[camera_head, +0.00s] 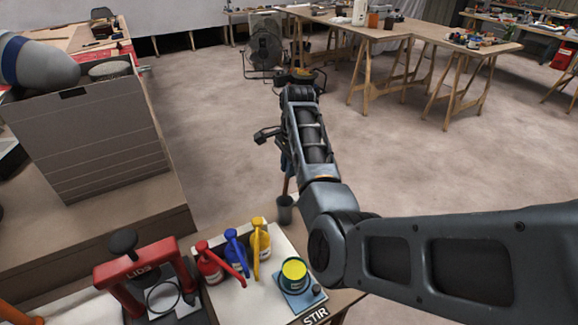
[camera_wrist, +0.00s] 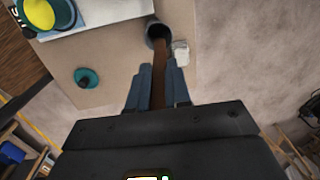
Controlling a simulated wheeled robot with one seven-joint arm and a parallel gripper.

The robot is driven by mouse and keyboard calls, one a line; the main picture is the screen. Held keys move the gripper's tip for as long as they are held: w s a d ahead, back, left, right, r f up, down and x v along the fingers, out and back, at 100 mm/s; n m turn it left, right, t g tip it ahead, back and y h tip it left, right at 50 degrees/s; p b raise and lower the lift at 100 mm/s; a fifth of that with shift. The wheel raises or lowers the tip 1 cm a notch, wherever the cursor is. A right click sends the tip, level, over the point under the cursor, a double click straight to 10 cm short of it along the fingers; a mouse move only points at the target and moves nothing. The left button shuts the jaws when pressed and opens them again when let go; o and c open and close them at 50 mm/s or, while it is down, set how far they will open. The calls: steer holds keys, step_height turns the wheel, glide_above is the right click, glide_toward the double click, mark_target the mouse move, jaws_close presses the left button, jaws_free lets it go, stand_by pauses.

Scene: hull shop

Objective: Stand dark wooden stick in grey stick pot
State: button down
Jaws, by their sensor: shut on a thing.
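The dark wooden stick (camera_wrist: 159,68) is between the blue fingers of my gripper (camera_wrist: 157,84), which is shut on it. In the head view the stick (camera_head: 286,187) hangs upright below my gripper (camera_head: 286,163), partly hidden by my arm. The grey stick pot (camera_head: 285,211) stands at the table's far corner, and it also shows in the wrist view (camera_wrist: 150,36). The stick's lower end overlaps the pot's mouth in both views and appears to be inside the rim. How deep it goes is hidden.
On the table are red (camera_head: 211,262), blue (camera_head: 236,250) and yellow (camera_head: 261,241) bottles. A yellow-topped can (camera_head: 294,275) stands on the blue stir plate (camera_head: 299,300). A red press (camera_head: 137,275) is at left. A small teal round thing (camera_wrist: 87,78) lies near the pot. Open floor lies beyond.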

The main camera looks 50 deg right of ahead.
step_height(320, 180, down, 10)
steer(key=b, duration=0.4)
steer(key=shift+b, duration=0.4)
stand_by(0.3)
stand_by(0.4)
steer(key=c, duration=1)
jaws_free()
steer(key=shift+o, duration=0.5)
steer(key=o, duration=0.7)
steer(key=shift+r+p, duration=4.85)
steer(key=shift+r, duration=0.15)
